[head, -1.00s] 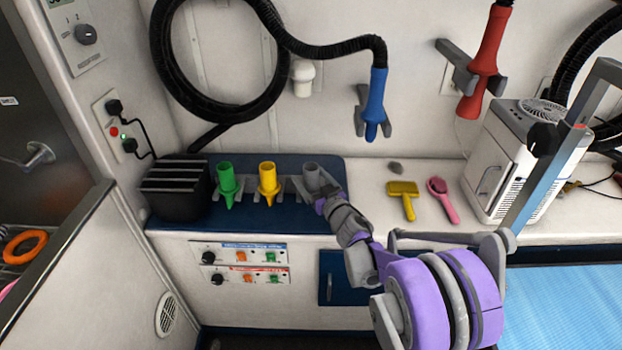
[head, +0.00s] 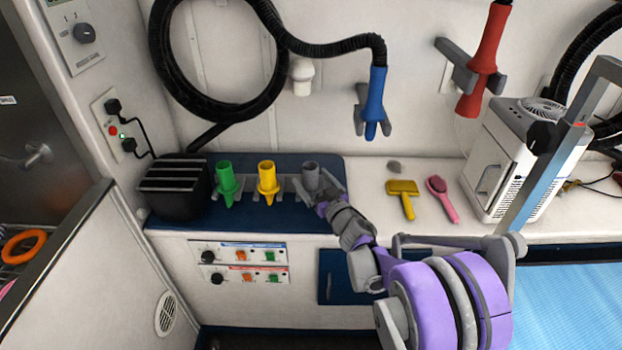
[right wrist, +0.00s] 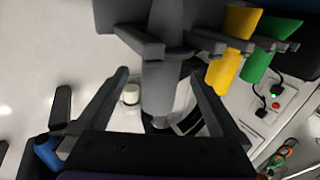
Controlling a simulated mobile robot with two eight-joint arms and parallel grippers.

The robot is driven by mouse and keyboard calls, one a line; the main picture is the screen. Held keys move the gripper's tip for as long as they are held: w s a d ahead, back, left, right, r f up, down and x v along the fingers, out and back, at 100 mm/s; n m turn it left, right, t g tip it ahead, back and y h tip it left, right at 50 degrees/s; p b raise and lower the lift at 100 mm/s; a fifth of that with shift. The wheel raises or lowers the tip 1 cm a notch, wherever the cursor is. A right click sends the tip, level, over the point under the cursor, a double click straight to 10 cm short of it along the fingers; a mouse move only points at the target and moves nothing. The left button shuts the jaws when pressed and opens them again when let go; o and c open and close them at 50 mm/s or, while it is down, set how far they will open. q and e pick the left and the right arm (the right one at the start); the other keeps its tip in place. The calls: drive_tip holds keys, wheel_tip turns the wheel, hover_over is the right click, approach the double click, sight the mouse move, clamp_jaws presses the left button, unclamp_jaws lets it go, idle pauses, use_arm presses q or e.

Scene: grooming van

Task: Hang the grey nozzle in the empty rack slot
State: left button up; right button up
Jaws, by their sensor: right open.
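The grey nozzle (head: 311,173) stands upright at the right end of the grey rack (head: 299,190), and seems to sit in its rightmost slot. Its lower part is hidden behind my gripper in the head view. My right gripper (head: 326,197) is right beside it, just in front and to the right. In the right wrist view the grey nozzle (right wrist: 158,95) lies between the two open fingers, with a gap on each side. The rack (right wrist: 200,40) is close beyond the fingertips. My left gripper is not in view.
Green (head: 226,180) and yellow (head: 268,178) nozzles hang in the rack to the left. A black slotted box (head: 175,190) stands left of them. A yellow brush (head: 403,193) and pink brush (head: 440,196) lie on the counter to the right. A blue dryer nozzle (head: 375,102) hangs above.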

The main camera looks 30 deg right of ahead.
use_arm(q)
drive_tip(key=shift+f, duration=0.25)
use_arm(e)
drive_tip(key=s, duration=0.8)
drive_tip(key=shift+s+a, duration=0.2)
drive_tip(key=shift+s, duration=0.05)
idle(0.5)
idle(0.4)
drive_tip(key=s+a+f+g, duration=0.4)
drive_tip(key=s+a, duration=0.2)
drive_tip(key=s, duration=0.3)
drive_tip(key=s+a+f+g+y, duration=0.1)
drive_tip(key=s+a+f+g, duration=0.2)
drive_tip(key=s+a+g, duration=0.45)
drive_tip(key=s+a+f+g, duration=0.2)
drive_tip(key=s+a+f, duration=0.25)
drive_tip(key=s, duration=0.55)
use_arm(q)
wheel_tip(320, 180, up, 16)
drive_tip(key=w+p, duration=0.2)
drive_tip(key=p, duration=1.1)
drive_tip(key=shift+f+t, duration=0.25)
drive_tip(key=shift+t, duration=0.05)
use_arm(e)
wheel_tip(320, 180, up, 16)
drive_tip(key=w, duration=0.1)
drive_tip(key=shift+w+n+t, duration=0.3)
drive_tip(key=shift+w+t, duration=0.1)
drive_tip(key=shift+t, duration=0.05)
drive_tip(key=shift+s, duration=0.15)
